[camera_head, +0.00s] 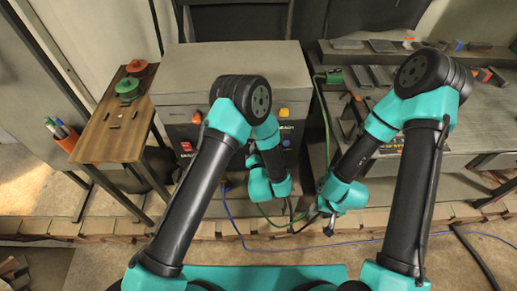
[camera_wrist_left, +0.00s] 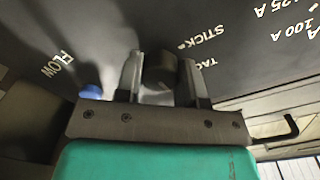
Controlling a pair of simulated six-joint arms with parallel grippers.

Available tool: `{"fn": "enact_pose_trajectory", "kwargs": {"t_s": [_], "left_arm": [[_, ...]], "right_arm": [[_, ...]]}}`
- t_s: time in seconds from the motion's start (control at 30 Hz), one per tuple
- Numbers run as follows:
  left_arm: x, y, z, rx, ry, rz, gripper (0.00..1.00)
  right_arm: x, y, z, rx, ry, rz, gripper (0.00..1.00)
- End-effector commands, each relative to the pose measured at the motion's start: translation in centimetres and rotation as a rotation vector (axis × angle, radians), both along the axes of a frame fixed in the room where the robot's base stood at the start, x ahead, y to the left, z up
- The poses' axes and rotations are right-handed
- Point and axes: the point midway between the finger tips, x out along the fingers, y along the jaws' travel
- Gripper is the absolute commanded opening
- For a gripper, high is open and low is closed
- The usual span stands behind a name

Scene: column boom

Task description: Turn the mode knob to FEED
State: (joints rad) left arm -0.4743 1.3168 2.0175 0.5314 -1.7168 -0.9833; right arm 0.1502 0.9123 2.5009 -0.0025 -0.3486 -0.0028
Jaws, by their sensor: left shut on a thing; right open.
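The dark round knob (camera_wrist_left: 158,72) shows in the left wrist view on the dark panel, between the two fingers of my left gripper (camera_wrist_left: 160,78). The gripper is shut on it. Labels reading STICK and a partly hidden "TAC" stand to its right; I see no FEED label, and the knob's pointer cannot be made out. In the head view, my left arm hides this knob and the left gripper's fingers. My right gripper (camera_head: 318,223) is open and empty, low in front of the bench, apart from the machine.
The grey machine (camera_head: 230,65) has a red switch (camera_head: 186,146), orange parts at both upper corners and a blue knob (camera_head: 286,142). The blue knob also shows in the wrist view (camera_wrist_left: 90,91). A wooden side table (camera_head: 118,125) stands left; a cluttered bench (camera_head: 460,135) stands right. Cables cross the floor.

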Motion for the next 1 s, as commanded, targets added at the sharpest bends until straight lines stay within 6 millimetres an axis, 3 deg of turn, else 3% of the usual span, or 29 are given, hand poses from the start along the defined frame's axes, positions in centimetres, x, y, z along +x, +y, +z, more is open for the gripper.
{"fn": "enact_pose_trajectory", "kwargs": {"t_s": [0.63,0.67,0.9,1.0], "left_arm": [[-0.05,-0.03,-0.06,0.072,0.004,-0.001,0.12],[-0.05,-0.03,-0.06,0.072,0.004,-0.001,0.38],[-0.03,-0.02,-0.03,0.071,0.004,-0.001,0.60],[-0.02,-0.02,-0.03,0.070,0.004,-0.001,0.61]], "right_arm": [[0.00,0.00,0.00,0.000,0.000,0.000,0.43],[0.00,0.00,0.00,0.000,0.000,0.000,0.43],[0.00,0.00,0.00,0.000,0.000,0.000,0.43],[0.00,0.00,0.00,0.000,0.000,0.000,0.43]]}}
